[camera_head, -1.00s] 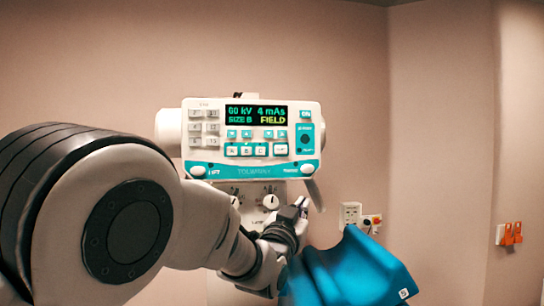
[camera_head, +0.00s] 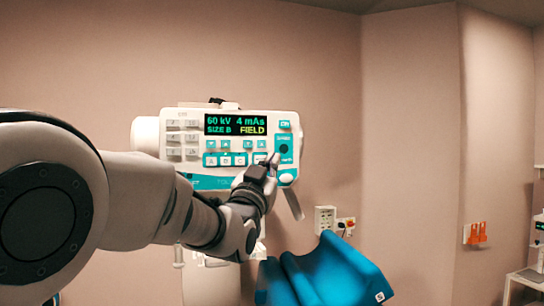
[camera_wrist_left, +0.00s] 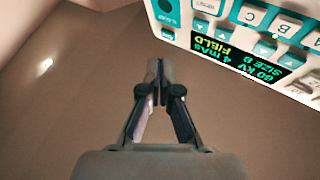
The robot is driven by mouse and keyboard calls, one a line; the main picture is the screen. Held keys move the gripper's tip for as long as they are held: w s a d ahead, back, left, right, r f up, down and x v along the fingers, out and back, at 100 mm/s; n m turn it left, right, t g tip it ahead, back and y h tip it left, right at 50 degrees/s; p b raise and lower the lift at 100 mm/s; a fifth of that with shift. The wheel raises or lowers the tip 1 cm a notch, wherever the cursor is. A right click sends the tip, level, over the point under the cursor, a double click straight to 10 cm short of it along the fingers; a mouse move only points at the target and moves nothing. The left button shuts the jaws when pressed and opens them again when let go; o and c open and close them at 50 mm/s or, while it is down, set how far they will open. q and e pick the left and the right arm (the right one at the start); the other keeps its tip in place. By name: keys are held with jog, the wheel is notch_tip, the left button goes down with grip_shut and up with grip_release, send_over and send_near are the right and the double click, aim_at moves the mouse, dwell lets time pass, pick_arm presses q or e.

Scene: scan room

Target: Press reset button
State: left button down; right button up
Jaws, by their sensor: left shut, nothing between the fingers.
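The white and teal control panel (camera_head: 195,120) is mounted upright in the middle of the head view, with a lit display (camera_head: 236,124) reading 60 kV, 4 mAs, SIZE B, FIELD. A pale key (camera_head: 260,157), probably the reset button, sits right of the row of keys; its print is too small to read there. My left gripper (camera_head: 271,162) is shut and empty, its tips in front of the panel's lower right, partly hiding that area. In the left wrist view the shut fingers (camera_wrist_left: 159,70) point up beside the panel (camera_wrist_left: 180,22), which appears upside down. Contact cannot be told.
A teal cloth-like sheet (camera_head: 325,275) is below right of the panel. A wall outlet (camera_head: 325,219) and orange hooks (camera_head: 474,233) are on the wall. A stand with a device (camera_head: 537,230) shows at the right edge.

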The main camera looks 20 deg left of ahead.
aim_at(260, 159)
pick_arm(q)
jog(key=w+a+p, duration=0.2)
jog(key=w+a, duration=0.1)
jog(key=w, duration=0.2)
jog(key=shift+w+a, duration=0.4)
dwell(1.1)
jog(key=shift+w+a, duration=0.25)
jog(key=shift+w, duration=0.05)
jog(key=shift+w+a, duration=0.2)
jog(key=shift+w, duration=0.15)
dwell(0.7)
jog(key=shift+s+d+b, duration=0.5)
jog(key=shift+s+b, duration=0.05)
jog(key=shift+s, duration=0.2)
